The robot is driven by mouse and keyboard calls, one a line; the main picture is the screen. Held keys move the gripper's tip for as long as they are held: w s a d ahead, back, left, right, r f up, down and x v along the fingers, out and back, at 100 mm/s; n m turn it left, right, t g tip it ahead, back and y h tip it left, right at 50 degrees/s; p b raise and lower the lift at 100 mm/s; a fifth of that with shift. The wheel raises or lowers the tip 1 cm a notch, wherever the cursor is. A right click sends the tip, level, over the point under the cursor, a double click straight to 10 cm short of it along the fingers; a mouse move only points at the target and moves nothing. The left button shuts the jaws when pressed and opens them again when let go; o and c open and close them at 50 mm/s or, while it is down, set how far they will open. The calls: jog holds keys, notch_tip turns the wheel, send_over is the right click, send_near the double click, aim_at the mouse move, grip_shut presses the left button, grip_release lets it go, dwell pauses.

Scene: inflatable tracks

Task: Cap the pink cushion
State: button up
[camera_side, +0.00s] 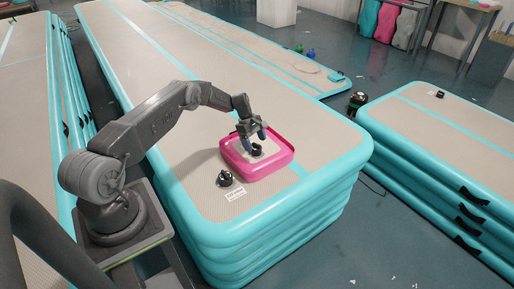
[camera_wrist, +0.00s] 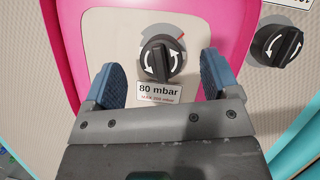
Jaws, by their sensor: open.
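The pink cushion (camera_side: 279,166) lies on the near end of the beige and teal track; its pink rim (camera_wrist: 70,35) also shows in the wrist view. A round black cap (camera_wrist: 158,58) with white arrows is at the cushion's beige middle, over a grey ring. I cannot tell how firmly it sits there. A label (camera_wrist: 159,92) reading "80 mbar" lies just below it. My gripper (camera_side: 255,138) is over the cushion, its blue fingertips (camera_wrist: 161,68) apart on either side of the cap, with visible gaps. A second black cap (camera_side: 225,178) stands on the track beside the cushion; it also shows in the wrist view (camera_wrist: 277,45).
A white label (camera_side: 236,193) lies on the track near the second cap. Another inflatable stack (camera_side: 440,125) stands to the right, across a floor gap with a dark round object (camera_side: 357,101). The track's far part (camera_side: 170,65) is clear.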

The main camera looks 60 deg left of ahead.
jog(key=v, duration=1)
jog(key=shift+r, duration=0.2)
jog(key=d+r+m+y, duration=0.1)
jog(key=d+r+m, duration=0.25)
jog(key=r, duration=0.45)
jog(key=d+r+m+y, duration=0.1)
jog(key=d+r+m, duration=0.1)
jog(key=d+r, duration=0.45)
jog(key=s+d+r+m+t+y, duration=0.1)
jog(key=s+d+r+m, duration=0.2)
jog(key=r, duration=0.4)
jog(key=s+d+r+m, duration=0.1)
jog(key=s+d+r, duration=0.1)
jog(key=d+r, duration=0.4)
jog(key=s+d+r+m+t, duration=0.1)
jog(key=s+d+r+m, duration=0.25)
jog(key=s, duration=0.25)
jog(key=s+d+r+m, duration=0.2)
jog(key=s+d+r, duration=0.1)
jog(key=s+d, duration=0.25)
jog(key=s+d+f+m+t, duration=0.1)
jog(key=s+d+m, duration=0.1)
jog(key=s, duration=0.5)
jog(key=s+d+f+m+t+y, duration=0.1)
jog(key=s+m, duration=0.3)
jog(key=s, duration=0.4)
jog(key=shift+s+d+f, duration=0.2)
jog(key=shift+d+f, duration=0.15)
jog(key=shift+d, duration=0.55)
